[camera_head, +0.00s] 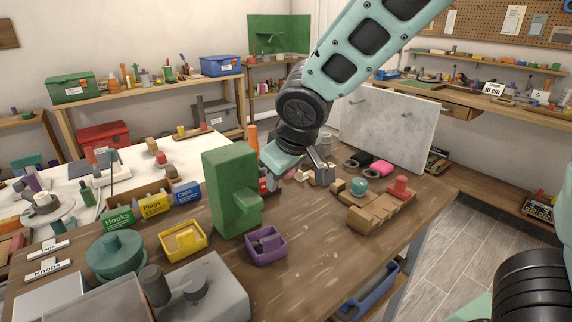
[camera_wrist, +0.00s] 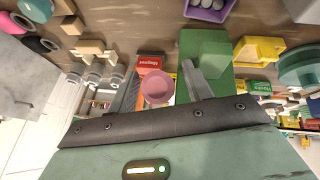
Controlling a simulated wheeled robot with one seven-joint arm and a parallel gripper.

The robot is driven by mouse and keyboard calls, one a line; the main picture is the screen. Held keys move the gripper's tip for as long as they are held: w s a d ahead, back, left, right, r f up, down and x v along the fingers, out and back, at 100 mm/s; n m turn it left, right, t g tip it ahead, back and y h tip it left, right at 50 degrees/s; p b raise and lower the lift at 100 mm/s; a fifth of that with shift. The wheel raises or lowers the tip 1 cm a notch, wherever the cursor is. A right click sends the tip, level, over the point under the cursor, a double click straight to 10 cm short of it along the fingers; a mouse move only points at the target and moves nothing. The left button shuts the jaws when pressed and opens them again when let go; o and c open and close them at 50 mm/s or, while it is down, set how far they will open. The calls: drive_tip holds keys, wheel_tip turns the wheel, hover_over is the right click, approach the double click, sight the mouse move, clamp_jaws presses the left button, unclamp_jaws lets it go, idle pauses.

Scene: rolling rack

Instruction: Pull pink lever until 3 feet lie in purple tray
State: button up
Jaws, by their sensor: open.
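The green dispenser (camera_head: 230,190) stands upright on the bench, with a sloped chute low on its front; it also shows in the wrist view (camera_wrist: 207,55). The purple tray (camera_head: 268,262) sits in front of the chute. In the wrist view the tray (camera_wrist: 207,14) is cut by the top edge and holds a few grey round pieces, the feet; their full number cannot be told. My gripper (camera_head: 318,166) is open behind the dispenser. In the wrist view the round end of the pink lever (camera_wrist: 157,87) shows between the spread fingers, with no visible grip.
A yellow tray (camera_head: 182,242) with yellow pieces stands left of the dispenser. A red box (camera_wrist: 150,63) is near my fingers. A stepped wooden block (camera_head: 375,212) carries teal and red knobs. The front right of the bench is clear.

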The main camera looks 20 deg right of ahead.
drive_tip(key=v, duration=1.7)
drive_tip(key=shift+r, duration=0.15)
drive_tip(key=shift+s, duration=0.15)
drive_tip(key=s+a+f+n+g, duration=0.1)
drive_tip(key=s+a+f+g, duration=0.2)
drive_tip(key=s+f, duration=0.5)
drive_tip(key=s+a+f+n+g+y, duration=0.1)
drive_tip(key=s+a+f+g, duration=0.1)
drive_tip(key=s+f, duration=0.6)
wheel_tip(320, 180, down, 2)
drive_tip(key=shift+a+f+n+g, duration=0.3)
drive_tip(key=shift+a+g, duration=0.1)
drive_tip(key=shift+a, duration=0.3)
drive_tip(key=shift+s, duration=0.1)
